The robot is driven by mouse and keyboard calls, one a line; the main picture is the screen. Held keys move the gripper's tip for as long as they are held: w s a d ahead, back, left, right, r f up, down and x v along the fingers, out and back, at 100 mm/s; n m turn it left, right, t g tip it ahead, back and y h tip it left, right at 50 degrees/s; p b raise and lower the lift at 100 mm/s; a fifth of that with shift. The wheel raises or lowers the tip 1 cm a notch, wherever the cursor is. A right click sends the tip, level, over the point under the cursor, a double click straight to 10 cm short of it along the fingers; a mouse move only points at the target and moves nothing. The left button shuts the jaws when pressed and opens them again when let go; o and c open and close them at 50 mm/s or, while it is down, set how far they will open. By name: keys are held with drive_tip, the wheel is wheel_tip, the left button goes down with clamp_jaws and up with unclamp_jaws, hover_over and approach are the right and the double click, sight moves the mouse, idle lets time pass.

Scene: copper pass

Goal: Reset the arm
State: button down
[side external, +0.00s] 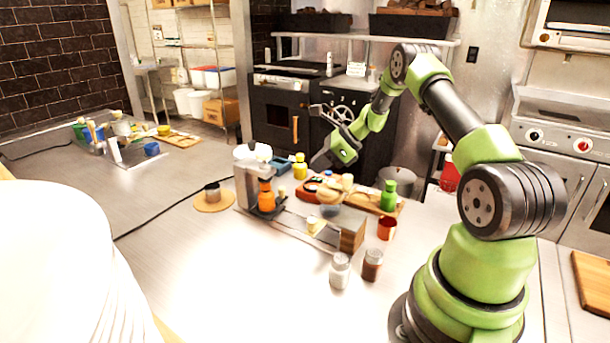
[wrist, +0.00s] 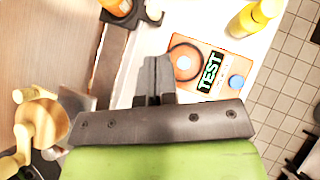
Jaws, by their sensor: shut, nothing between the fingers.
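My green arm rises from the right of the side external view and bends over the counter. My gripper (side external: 322,160) hangs in the air above the cluttered middle of the counter, apart from the things below. In the wrist view my gripper (wrist: 154,75) shows its dark fingers together, with nothing between them. Beyond the fingers lies an orange device marked TEST (wrist: 208,68) on the counter.
Below the gripper are an orange bottle (side external: 266,195), a green bottle (side external: 388,196) and a yellow bottle (side external: 300,167). A red cup (side external: 386,229) and two shakers (side external: 340,270) stand nearer the front. The counter's left stretch (side external: 110,185) is mostly bare.

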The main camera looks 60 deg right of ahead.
drive_tip(key=shift+s+d+r, duration=0.1)
drive_tip(key=shift+s+r, duration=0.15)
drive_tip(key=shift+r, duration=0.1)
drive_tip(key=s+a+r+n+g, duration=0.1)
drive_tip(key=s+a+r+n, duration=0.1)
drive_tip(key=a+r+n, duration=0.55)
drive_tip(key=s+a+r+n+g, duration=0.15)
drive_tip(key=a+r+n, duration=0.35)
drive_tip(key=a+r, duration=0.55)
drive_tip(key=s+a+r+n+t+h, duration=0.1)
drive_tip(key=s+a+n, duration=0.3)
drive_tip(key=s+n, duration=0.3)
drive_tip(key=s+a+r+n+t+h, duration=0.1)
drive_tip(key=s+a+n, duration=0.4)
drive_tip(key=s, duration=0.5)
drive_tip(key=shift+s+a+r+n, duration=0.2)
drive_tip(key=shift+s+r+n, duration=0.1)
drive_tip(key=shift+r+n, duration=0.65)
